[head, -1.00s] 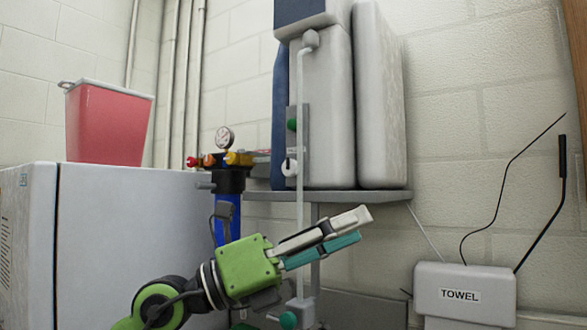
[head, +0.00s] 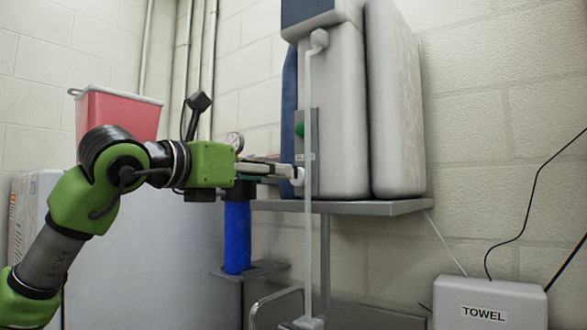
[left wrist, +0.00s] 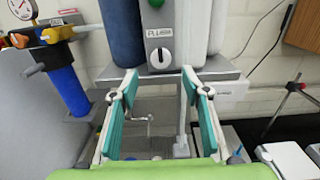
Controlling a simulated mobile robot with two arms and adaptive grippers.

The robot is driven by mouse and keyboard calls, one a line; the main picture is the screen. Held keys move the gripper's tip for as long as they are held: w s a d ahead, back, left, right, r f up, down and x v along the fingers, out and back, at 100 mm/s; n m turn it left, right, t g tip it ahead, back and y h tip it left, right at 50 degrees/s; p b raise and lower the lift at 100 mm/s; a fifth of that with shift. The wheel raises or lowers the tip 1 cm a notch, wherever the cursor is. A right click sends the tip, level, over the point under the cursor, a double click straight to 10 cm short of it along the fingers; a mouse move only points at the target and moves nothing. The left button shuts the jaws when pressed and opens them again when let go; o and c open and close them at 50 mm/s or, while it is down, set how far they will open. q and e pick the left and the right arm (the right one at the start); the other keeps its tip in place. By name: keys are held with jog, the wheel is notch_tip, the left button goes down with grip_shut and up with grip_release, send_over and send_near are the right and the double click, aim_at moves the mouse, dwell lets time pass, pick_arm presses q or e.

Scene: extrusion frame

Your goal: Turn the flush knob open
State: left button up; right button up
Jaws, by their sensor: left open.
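The flush knob (head: 299,176) is a round white knob low on a narrow grey panel (head: 312,150), on the front of the tall grey unit. In the left wrist view, the knob (left wrist: 160,57) sits below a partly readable label, with its dark slot upright. My left gripper (left wrist: 160,80) is open and empty, its teal-lined fingers spread to either side of the knob's line. In the head view, the left gripper (head: 292,170) is level with the knob and its tips overlap it. I cannot tell if they touch. My right gripper is not in view.
A green knob (head: 300,130) sits higher on the panel. A vertical pale tube (head: 308,240) runs down beside it. A grey shelf (head: 390,207) carries the unit. A blue filter (head: 237,235) stands left, and a towel dispenser (head: 490,300) is at lower right.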

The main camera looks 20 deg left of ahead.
aim_at(296, 175)
pick_arm(q)
jog(key=p+x, duration=0.3)
jog(key=x, duration=0.4)
jog(key=shift+w+d, duration=0.15)
jog(key=shift+w, duration=0.15)
jog(key=shift+w+d+f, duration=0.1)
jog(key=shift+w+d, duration=0.1)
jog(key=shift+w, duration=0.3)
jog(key=shift+s, duration=0.1)
jog(key=c, duration=1.1)
